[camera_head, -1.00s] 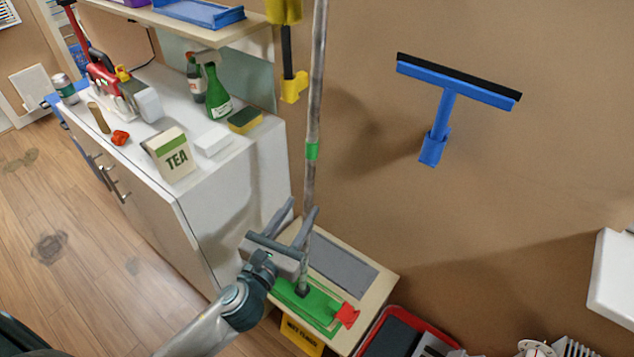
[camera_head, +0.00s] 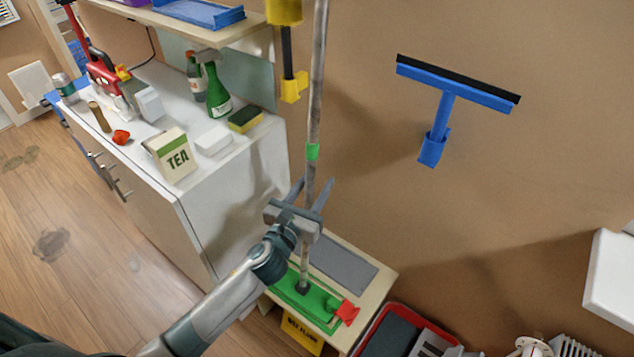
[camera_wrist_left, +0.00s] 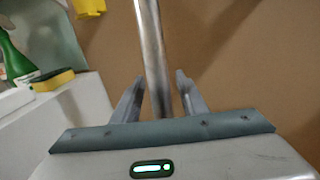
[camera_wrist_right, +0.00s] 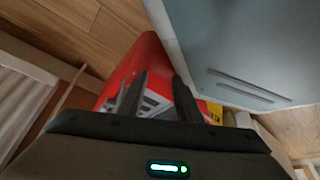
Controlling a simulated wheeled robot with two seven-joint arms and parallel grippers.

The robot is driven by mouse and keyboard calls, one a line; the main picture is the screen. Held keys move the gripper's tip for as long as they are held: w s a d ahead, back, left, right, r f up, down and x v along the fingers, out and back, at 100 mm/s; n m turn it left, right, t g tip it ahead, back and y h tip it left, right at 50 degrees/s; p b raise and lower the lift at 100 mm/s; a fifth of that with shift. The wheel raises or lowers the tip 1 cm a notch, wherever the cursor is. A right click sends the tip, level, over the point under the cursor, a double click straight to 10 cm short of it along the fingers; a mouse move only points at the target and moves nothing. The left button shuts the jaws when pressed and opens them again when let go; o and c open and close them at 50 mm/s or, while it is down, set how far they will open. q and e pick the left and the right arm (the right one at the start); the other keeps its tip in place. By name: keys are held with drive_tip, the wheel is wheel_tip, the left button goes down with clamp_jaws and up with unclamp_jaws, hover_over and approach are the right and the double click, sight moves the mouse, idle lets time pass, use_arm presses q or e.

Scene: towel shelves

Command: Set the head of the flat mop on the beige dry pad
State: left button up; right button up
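The flat mop stands upright with its grey pole (camera_head: 314,110) near the wall. Its green head (camera_head: 300,290) rests on a low beige-topped stand (camera_head: 345,335). A flat grey pad (camera_head: 342,264) lies behind the head on the same stand. I cannot make out a separate beige pad. My left gripper (camera_head: 313,188) is open, with a finger on either side of the pole. The left wrist view shows the pole (camera_wrist_left: 150,45) between the fingers (camera_wrist_left: 159,85), with gaps visible. My right gripper (camera_wrist_right: 160,85) is open and empty in its wrist view, outside the head view.
A white cabinet (camera_head: 225,182) with a tea box (camera_head: 171,155), bottles and a sponge stands left. A red bin (camera_head: 372,325) sits right of the stand, with a yellow sign (camera_head: 302,336) in front. A blue squeegee (camera_head: 445,110) hangs on the wall.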

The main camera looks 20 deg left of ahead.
use_arm(q)
drive_tip(key=shift+s, duration=0.1)
clamp_jaws()
use_arm(e)
drive_tip(key=shift+s+d, duration=0.15)
drive_tip(key=shift+s, duration=0.05)
drive_tip(key=shift+w, duration=0.2)
idle(0.6)
use_arm(q)
drive_tip(key=shift+r, duration=0.15)
use_arm(e)
drive_tip(key=shift+s+r, duration=0.1)
drive_tip(key=shift+s, duration=0.1)
idle(0.5)
use_arm(q)
drive_tip(key=shift+r+p, duration=0.5)
drive_tip(key=shift+p, duration=0.1)
use_arm(e)
drive_tip(key=shift+s+d+f+g, duration=0.15)
drive_tip(key=shift+s+d, duration=0.1)
drive_tip(key=shift+s, duration=0.3)
drive_tip(key=shift+s+d+f+g, duration=0.1)
drive_tip(key=shift+s+d, duration=0.1)
drive_tip(key=shift+s, duration=0.35)
drive_tip(key=shift+s+d+f+g, duration=0.15)
drive_tip(key=shift+s+d, duration=0.1)
drive_tip(key=shift+s, duration=0.3)
